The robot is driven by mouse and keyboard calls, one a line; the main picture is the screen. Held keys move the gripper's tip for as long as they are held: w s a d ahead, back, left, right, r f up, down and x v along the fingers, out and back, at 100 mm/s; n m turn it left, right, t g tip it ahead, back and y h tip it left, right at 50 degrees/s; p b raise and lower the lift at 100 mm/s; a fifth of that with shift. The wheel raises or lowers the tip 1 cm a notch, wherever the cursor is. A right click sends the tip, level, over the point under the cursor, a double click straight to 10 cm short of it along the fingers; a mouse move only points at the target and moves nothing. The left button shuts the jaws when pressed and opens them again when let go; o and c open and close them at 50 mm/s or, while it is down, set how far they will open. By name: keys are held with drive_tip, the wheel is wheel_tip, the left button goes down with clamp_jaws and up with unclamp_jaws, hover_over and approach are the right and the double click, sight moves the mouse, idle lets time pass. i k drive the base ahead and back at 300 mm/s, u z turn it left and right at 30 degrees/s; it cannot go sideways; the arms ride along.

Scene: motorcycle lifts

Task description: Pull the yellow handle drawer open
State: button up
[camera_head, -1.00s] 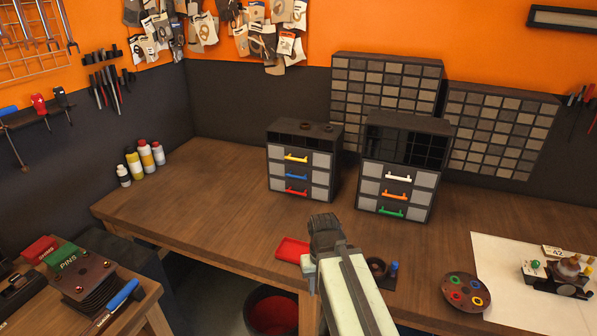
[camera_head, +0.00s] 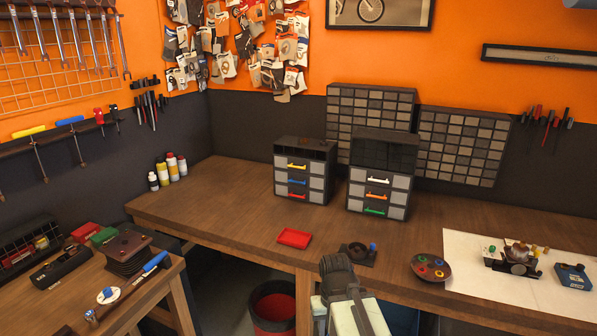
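The yellow handle (camera_head: 297,166) is on the top drawer of the left small cabinet (camera_head: 305,144), which stands on the wooden workbench. Its drawer front looks flush with the drawers below. A blue handle (camera_head: 297,181) and a red handle (camera_head: 297,195) are under it. My gripper (camera_head: 336,264) is at the lower middle of the picture, in front of the bench and well short of the cabinet. It is dark and seen from behind, so its fingers are hidden. Nothing shows held in it.
A second cabinet (camera_head: 380,174) with white, orange and green handles stands to the right. A red tray (camera_head: 295,238) and a dark holder (camera_head: 358,254) lie near the bench's front edge. Bare bench (camera_head: 235,205) lies left of the cabinet. A red bin (camera_head: 273,308) is below.

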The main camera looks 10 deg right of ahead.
sight(315, 167)
drive_tip(key=u, duration=0.4)
drive_tip(key=i, duration=1.2)
drive_tip(key=u, duration=0.6)
drive_tip(key=i, duration=0.65)
drive_tip(key=z, duration=0.05)
